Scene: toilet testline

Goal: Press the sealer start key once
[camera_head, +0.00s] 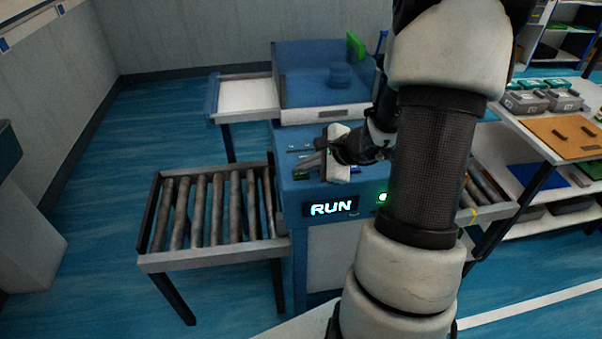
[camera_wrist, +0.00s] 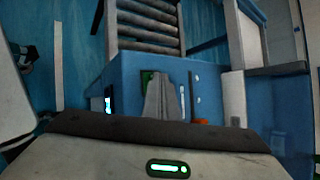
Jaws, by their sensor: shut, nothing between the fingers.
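The sealer is a blue machine (camera_head: 290,226) with a dark front display (camera_head: 333,207) reading RUN in lit letters. A round green light (camera_head: 382,197) glows right of the display. My gripper (camera_head: 306,165) is shut and empty, low over the sealer's top panel. A small green key (camera_head: 302,176) sits by its fingertips on that panel. In the wrist view my shut fingers (camera_wrist: 160,92) partly cover a green patch (camera_wrist: 147,77), which looks like that key. I cannot tell whether they touch it.
A roller conveyor (camera_head: 212,212) stands left of the sealer, and another (camera_head: 483,196) on its right. A blue translucent cover (camera_head: 322,78) and a white-topped side table (camera_head: 246,95) are behind. Shelves with trays and boxes (camera_head: 545,100) stand at the right.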

